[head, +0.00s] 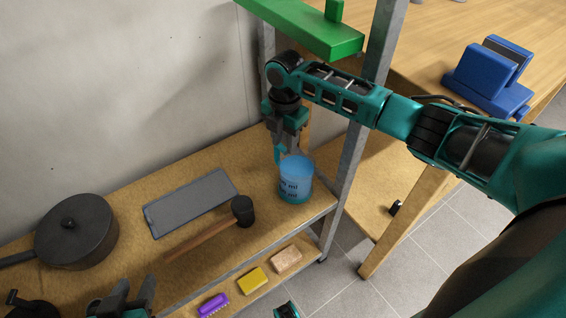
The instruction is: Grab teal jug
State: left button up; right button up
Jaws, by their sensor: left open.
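The teal jug (296,184), see-through with dark markings and blue towards the rim, stands upright on the wooden shelf near its right end, close to the metal post. My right gripper (284,148) points down at the jug's back left side, where a small teal part like a handle shows. The fingers overlap that part in the picture. I cannot tell whether they are closed on it. My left gripper (122,299) is open at the bottom left edge, partly cut off and far from the jug.
On the shelf (130,187) are a dark lidded pot (76,236), a grey flat tray (190,203) and a mallet (205,232). A purple brush (213,305), yellow sponge (252,281) and tan block (286,260) lie lower. A metal post (355,140) stands right of the jug.

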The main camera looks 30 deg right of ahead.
aim_at(282, 157)
jog(key=f+b, duration=0.1)
jog(key=f, duration=0.2)
jog(key=f+b, duration=0.1)
jog(key=f, duration=0.3)
jog(key=shift+w+a+f+b, duration=0.15)
jog(key=shift+w+a+b, duration=0.05)
jog(key=shift+b, duration=0.2)
grip_shut()
dwell(0.8)
jog(key=shift+w, duration=0.1)
